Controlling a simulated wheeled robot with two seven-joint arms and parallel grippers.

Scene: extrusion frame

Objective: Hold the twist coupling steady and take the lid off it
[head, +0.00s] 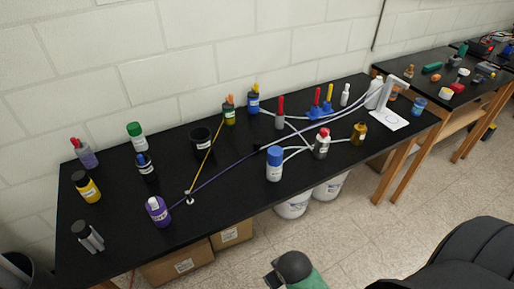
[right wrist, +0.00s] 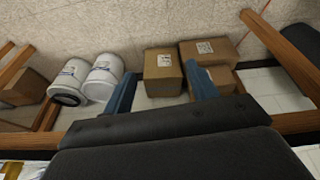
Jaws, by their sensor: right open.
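I cannot make out which thing is the twist coupling or its lid. Small coloured parts, among them a green piece (head: 432,67) and a red piece (head: 457,87), lie on the farther black bench (head: 425,84) in the head view, too small to identify. My right gripper (right wrist: 160,70) shows in the right wrist view with its two blue fingers wide apart. Nothing is between the fingers; they point toward the floor and boxes beyond. My left gripper is not in view.
A long black bench (head: 110,231) carries several bottles, a black cup (head: 201,140) and thin tubing. Cardboard boxes (right wrist: 163,72) and white buckets (right wrist: 103,75) stand on the floor. A dark rounded thing with green (head: 296,267), unclear, shows at the bottom edge.

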